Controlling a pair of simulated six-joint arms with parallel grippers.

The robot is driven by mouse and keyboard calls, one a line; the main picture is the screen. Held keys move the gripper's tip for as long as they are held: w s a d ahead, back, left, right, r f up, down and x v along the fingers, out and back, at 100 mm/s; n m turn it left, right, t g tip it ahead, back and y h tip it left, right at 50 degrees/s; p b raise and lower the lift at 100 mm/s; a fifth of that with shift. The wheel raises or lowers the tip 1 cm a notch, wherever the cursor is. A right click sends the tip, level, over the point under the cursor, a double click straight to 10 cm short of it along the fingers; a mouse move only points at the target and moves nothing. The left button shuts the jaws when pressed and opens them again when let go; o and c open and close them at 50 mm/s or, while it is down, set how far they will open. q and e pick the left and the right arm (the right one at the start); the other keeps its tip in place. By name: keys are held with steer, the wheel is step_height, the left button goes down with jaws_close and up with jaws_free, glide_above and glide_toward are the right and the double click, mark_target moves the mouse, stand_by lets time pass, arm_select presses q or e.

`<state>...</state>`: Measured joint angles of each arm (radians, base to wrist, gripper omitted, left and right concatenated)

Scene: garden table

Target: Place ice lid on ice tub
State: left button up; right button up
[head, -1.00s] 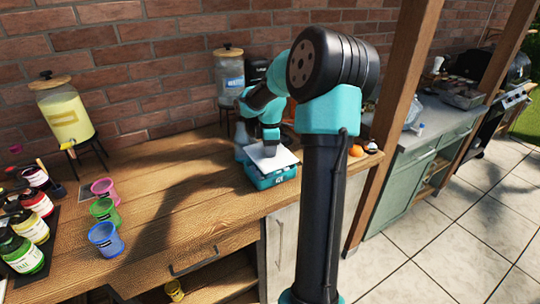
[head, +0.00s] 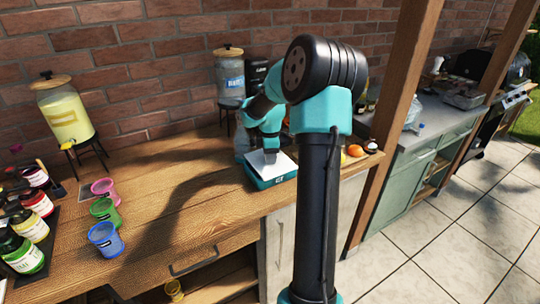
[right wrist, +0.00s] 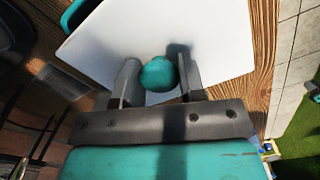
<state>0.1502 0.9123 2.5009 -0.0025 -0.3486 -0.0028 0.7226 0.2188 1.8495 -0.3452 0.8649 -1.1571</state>
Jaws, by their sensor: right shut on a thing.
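The ice lid (head: 283,166) is a white flat plate with a round teal knob. My right gripper (head: 270,157) is shut on this knob, which shows between the two fingers in the right wrist view (right wrist: 158,74). The lid is over the teal ice tub (head: 264,184) at the right end of the wooden table. The lid hides most of the tub's opening; I cannot tell whether it touches the rim. In the right wrist view a teal corner of the tub (right wrist: 76,14) sticks out past the lid's upper left edge. My left gripper is not in view.
A water dispenser (head: 230,78) stands behind the tub by the brick wall. Oranges (head: 355,150) lie to its right. Pink, green and blue cups (head: 105,239) and several bottles (head: 22,252) stand at the left. The table's middle is clear.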

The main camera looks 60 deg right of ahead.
steer(key=shift+f, duration=0.15)
steer(key=o, duration=1)
steer(key=shift+c, duration=0.2)
step_height(320, 180, up, 12)
steer(key=shift+r, duration=0.25)
